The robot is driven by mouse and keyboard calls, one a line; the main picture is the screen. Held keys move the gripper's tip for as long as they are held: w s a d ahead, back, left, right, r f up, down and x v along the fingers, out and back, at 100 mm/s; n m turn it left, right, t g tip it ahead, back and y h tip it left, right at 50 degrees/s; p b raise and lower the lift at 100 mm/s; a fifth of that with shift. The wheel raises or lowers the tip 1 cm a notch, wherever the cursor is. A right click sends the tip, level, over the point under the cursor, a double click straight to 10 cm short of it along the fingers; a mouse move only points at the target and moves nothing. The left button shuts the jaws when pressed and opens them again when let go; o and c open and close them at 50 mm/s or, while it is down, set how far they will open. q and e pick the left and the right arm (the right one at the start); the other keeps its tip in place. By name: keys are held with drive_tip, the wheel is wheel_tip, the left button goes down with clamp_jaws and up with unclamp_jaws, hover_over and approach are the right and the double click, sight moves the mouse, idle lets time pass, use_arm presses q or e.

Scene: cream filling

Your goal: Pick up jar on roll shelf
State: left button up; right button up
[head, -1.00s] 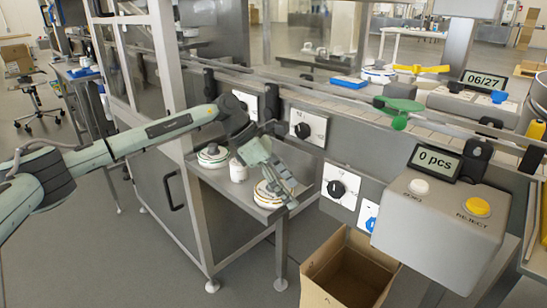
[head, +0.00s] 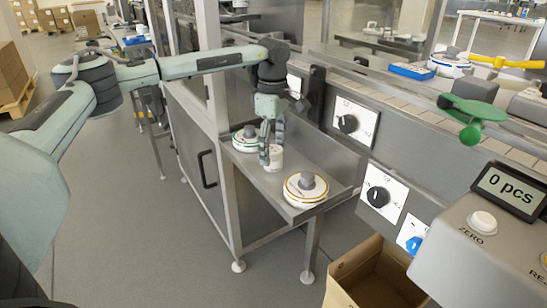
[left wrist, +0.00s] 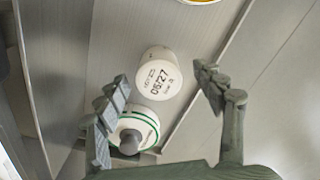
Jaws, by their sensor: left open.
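The jar (head: 276,158) is small and white and stands on the metal roll shelf (head: 268,182) between two lidded round containers. In the left wrist view its top with a printed 06/27 label faces the camera; the jar (left wrist: 158,75) lies between and beyond the fingertips. My left gripper (head: 270,150) points down over the shelf at the jar, one finger partly covering it in the head view. In the left wrist view the left gripper (left wrist: 160,80) is open with its fingers apart on either side. Whether they touch the jar I cannot tell. My right gripper is not in view.
A green-banded round container (head: 245,142) stands behind the jar and an orange-banded one (head: 305,190) in front. The machine's dial panels (head: 350,122) rise along the shelf's right side. A cardboard box (head: 375,278) stands below on the floor.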

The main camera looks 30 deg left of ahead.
use_arm(q)
drive_tip(key=shift+f, duration=0.75)
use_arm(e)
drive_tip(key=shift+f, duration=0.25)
use_arm(q)
drive_tip(key=shift+c, duration=0.6)
drive_tip(key=shift+w, duration=0.1)
drive_tip(key=c, duration=1.2)
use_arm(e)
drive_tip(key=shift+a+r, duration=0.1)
use_arm(q)
drive_tip(key=shift+r, duration=0.1)
